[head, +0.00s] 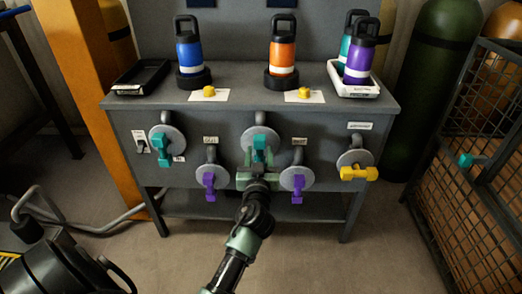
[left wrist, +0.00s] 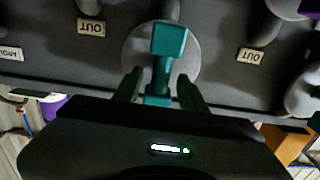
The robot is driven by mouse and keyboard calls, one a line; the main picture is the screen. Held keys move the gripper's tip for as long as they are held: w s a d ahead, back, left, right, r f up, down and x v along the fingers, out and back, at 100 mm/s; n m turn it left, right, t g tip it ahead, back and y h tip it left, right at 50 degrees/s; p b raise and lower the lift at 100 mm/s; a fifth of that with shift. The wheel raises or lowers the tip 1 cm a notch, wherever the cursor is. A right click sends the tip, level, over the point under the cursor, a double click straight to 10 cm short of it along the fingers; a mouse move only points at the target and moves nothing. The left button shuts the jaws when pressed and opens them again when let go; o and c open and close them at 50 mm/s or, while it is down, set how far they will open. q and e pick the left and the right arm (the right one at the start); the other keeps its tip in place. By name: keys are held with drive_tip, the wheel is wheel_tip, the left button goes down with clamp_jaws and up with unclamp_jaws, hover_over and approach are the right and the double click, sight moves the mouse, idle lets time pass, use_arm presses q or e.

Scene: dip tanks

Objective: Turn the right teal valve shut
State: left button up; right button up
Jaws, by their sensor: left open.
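The right teal valve (head: 260,144) is on the middle round grey plate of the bench's front panel. Its lower part is hidden behind my left gripper (head: 257,173) in the head view. In the left wrist view, the teal handle (left wrist: 168,45) stands out from its grey plate, with its narrow lower part between the two fingers of the left gripper (left wrist: 158,90). The fingers are open, one on each side, with a visible gap at the wider end. Contact cannot be told. Another teal valve (head: 163,149) is at the panel's left. My right gripper is not in view.
Purple valves (head: 209,184) (head: 298,186) flank the left gripper closely. A yellow valve (head: 358,173) is at the panel's right. Bottles and trays stand on the bench top (head: 240,82). A wire cage (head: 490,130) stands at right. Floor in front is partly clear.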

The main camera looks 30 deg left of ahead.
use_arm(q)
drive_tip(key=shift+x, duration=0.85)
clamp_jaws()
